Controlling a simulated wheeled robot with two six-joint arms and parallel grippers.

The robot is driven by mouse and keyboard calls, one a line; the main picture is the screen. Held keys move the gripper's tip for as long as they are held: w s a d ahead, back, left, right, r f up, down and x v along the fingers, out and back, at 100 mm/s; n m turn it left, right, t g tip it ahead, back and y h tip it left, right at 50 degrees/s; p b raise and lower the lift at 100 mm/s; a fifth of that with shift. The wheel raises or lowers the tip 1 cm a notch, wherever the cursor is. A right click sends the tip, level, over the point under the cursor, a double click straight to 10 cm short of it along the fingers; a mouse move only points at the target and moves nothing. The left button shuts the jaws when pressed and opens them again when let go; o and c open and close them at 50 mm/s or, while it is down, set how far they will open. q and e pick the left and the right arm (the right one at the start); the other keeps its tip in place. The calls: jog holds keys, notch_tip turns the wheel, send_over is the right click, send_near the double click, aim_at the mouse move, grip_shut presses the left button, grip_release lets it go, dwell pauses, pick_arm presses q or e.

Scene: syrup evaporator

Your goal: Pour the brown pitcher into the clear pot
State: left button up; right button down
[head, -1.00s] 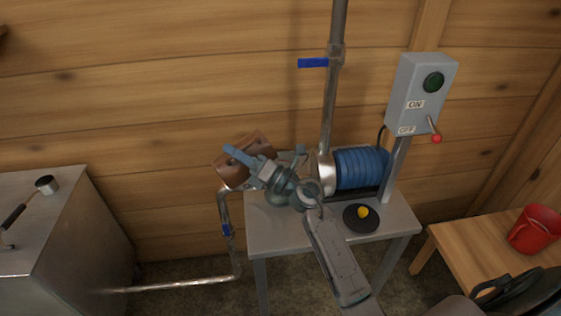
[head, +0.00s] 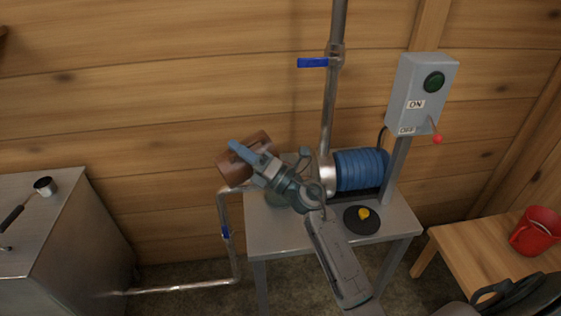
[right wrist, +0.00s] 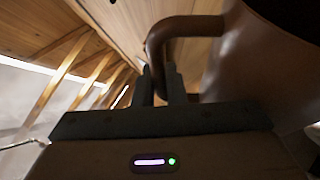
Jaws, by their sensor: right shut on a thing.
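The brown pitcher (head: 230,170) is held up in front of the wood wall, left of the small metal table, and looks tilted. My right gripper (head: 240,150) is shut on it and partly covers it. In the right wrist view, the gripper's fingers (right wrist: 165,85) close on the pitcher's brown handle (right wrist: 185,27), with its body (right wrist: 255,70) at the right. Its contents cannot be seen. I cannot make out a clear pot in either view. My left gripper is not in view.
The metal table (head: 275,235) carries a blue motor (head: 360,170) beside an upright pipe with a blue valve handle (head: 312,62). A switch box (head: 415,90) stands right. A metal cabinet (head: 60,240) is left.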

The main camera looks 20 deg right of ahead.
jog(key=shift+d+r, duration=0.2)
jog(key=shift+d, duration=0.05)
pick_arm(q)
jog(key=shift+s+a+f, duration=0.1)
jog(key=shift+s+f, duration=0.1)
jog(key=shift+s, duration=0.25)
pick_arm(e)
jog(key=shift+d+m, duration=0.1)
jog(key=shift+m, duration=0.2)
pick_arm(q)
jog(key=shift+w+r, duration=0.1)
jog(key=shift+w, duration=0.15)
pick_arm(e)
jog(key=shift+d+r, duration=0.1)
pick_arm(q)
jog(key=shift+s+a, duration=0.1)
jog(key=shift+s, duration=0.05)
pick_arm(e)
jog(key=shift+d+r+m+t, duration=0.2)
jog(key=shift+d+m+t, duration=0.05)
jog(key=shift+m+t, duration=0.05)
